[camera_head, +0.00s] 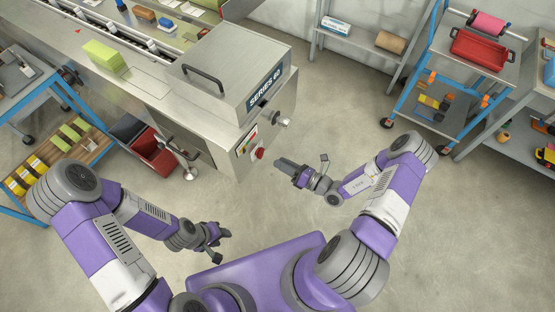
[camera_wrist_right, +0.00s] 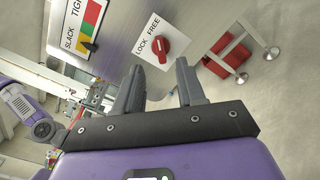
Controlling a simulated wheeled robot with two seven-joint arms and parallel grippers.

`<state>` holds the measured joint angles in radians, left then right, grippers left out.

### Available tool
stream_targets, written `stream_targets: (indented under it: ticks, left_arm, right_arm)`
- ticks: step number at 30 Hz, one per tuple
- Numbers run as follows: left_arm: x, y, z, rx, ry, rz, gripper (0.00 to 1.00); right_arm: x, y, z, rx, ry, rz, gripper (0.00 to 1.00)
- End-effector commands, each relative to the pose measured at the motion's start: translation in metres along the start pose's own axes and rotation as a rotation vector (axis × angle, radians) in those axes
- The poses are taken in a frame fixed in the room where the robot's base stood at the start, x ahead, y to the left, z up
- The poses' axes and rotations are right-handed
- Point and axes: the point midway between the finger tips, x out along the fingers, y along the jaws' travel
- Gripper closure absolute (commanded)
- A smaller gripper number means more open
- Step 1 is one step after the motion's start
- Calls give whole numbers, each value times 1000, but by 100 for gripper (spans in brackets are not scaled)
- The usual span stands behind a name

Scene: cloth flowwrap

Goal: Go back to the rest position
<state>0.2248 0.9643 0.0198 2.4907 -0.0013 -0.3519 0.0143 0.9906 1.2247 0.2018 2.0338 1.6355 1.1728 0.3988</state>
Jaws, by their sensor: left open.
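In the head view my left gripper (camera_head: 222,245) hangs open and empty above the floor in front of the machine, low and left of centre. My right gripper (camera_head: 290,168) is higher up, to the right of the machine's end. In the right wrist view its two fingers (camera_wrist_right: 160,70) stand apart with nothing between them. Beyond them is the machine's red knob (camera_wrist_right: 152,48) on a white LOCK/FREE plate; the knob also shows in the head view (camera_head: 259,153). The gripper appears apart from the knob.
The wrapping machine (camera_head: 230,60) fills the upper left, a yellow-green block (camera_head: 104,56) on its deck. A red bin (camera_head: 152,150) stands below it. A blue-framed cart (camera_head: 440,75) with a red tray (camera_head: 480,48) stands right. The floor (camera_head: 460,230) at lower right is clear.

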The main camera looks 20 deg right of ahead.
Motion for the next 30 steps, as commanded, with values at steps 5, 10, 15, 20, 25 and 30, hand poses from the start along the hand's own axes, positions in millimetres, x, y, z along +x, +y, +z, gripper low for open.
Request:
stream_targets:
  ticks: [5,10,15,20,25,30]
  left_arm:
    - [0,0,0,0,0,0,57]
    - [0,0,0,0,0,0,57]
    - [0,0,0,0,0,0,57]
    - [0,0,0,0,0,0,57]
    - [0,0,0,0,0,0,57]
    - [0,0,0,0,0,0,57]
  right_arm:
    - [-1,0,0,0,0,0,61]
    - [0,0,0,0,0,0,61]
    - [0,0,0,-1,1,0,61]
    - [6,21,-22,-48,117,67,61]
    - [-4,83,-102,-289,526,321,61]
    - [-57,113,-170,-712,945,647,61]
